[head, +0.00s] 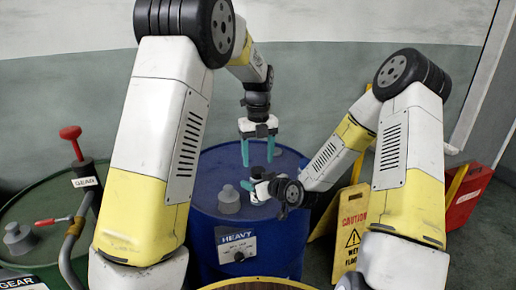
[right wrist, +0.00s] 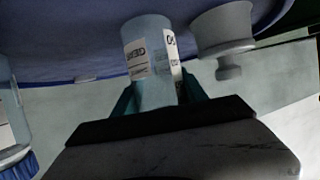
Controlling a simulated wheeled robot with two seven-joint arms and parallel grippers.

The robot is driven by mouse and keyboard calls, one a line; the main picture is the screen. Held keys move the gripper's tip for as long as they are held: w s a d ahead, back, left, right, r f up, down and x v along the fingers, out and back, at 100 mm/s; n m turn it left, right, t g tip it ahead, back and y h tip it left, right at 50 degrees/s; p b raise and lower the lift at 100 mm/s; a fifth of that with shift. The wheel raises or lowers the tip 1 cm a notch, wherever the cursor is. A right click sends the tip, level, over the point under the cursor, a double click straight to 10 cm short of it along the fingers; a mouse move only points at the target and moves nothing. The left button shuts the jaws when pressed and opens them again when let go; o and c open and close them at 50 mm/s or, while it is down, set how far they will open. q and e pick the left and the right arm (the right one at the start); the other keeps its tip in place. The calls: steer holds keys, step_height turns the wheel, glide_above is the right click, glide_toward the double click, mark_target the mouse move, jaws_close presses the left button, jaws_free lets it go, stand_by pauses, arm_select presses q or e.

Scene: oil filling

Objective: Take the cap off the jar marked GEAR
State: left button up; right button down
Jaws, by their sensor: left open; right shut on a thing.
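A pale blue jar (right wrist: 150,45) with white labels, one reading partly as GEAR, is held between the teal fingers of my right gripper (right wrist: 158,95). The right wrist view looks upside down, and its cap end is hidden behind the gripper. In the head view a small dark cap (head: 258,173) shows at my right gripper, above the blue drum; the jar's body is mostly covered there. My left gripper (head: 258,155) points down with fingers apart and empty, just above the cap, its fingertips near the cap's height.
The blue drum (head: 238,248) marked HEAVY bears a grey plug (head: 229,200). A green drum (head: 45,215) marked GEAR stands left. A yellow caution sign (head: 350,225) and red case (head: 467,195) are right. Another jar with a blue cap (right wrist: 18,165) shows in the right wrist view.

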mark_target(258, 170)
arm_select(q)
steer(key=shift+f, duration=2.15)
steer(key=shift+c, duration=0.2)
jaws_close()
steer(key=n, duration=1.3)
steer(key=shift+r+n, duration=0.1)
steer(key=shift+n, duration=0.2)
